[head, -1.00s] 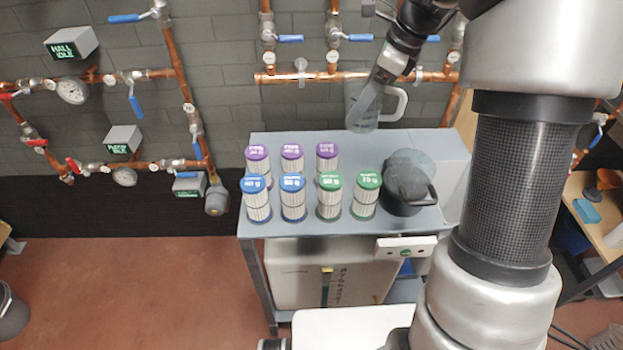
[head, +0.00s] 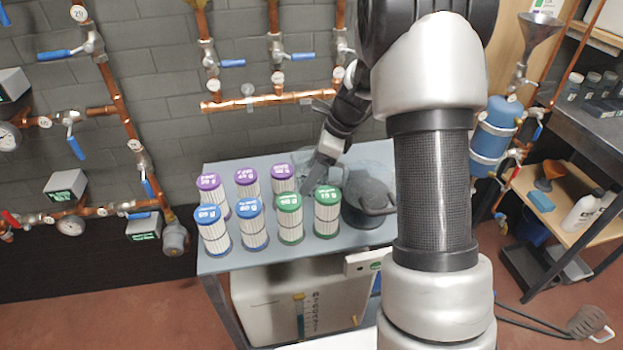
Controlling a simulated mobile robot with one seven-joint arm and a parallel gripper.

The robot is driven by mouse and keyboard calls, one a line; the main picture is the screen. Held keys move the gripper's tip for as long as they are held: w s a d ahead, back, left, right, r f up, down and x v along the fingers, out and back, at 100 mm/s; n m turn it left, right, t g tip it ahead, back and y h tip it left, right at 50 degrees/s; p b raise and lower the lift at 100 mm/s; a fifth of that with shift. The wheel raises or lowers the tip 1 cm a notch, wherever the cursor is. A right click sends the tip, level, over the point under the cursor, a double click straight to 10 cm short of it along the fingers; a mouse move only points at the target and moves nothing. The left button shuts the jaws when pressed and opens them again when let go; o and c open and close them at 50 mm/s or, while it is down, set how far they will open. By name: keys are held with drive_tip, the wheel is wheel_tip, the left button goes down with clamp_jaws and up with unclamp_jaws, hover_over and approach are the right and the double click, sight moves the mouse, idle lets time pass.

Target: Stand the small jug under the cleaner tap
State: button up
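My gripper (head: 314,178) points down over the bench, just behind the green-capped cartridges. A pale see-through shape, which looks like the clear jug (head: 337,176), shows beside its fingers. Its outline is faint and partly covered, so I cannot tell whether the fingers are shut on it or whether it touches the bench. A dark grey round vessel with a handle (head: 366,212) stands on the bench right of the cartridges, partly behind my arm. Blue-handled taps hang on the copper pipes at the back wall (head: 278,58). I cannot read which is the cleaner tap.
Several white cartridges with purple, blue and green caps (head: 250,222) fill the left of the grey bench (head: 222,262). A blue tank with a funnel (head: 496,135) and a wooden-topped shelf (head: 562,208) stand at right. Bare floor lies at lower left.

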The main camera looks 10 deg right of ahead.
drive_tip(key=shift+f, duration=0.8)
drive_tip(key=o, duration=1.1)
drive_tip(key=shift+f, duration=0.1)
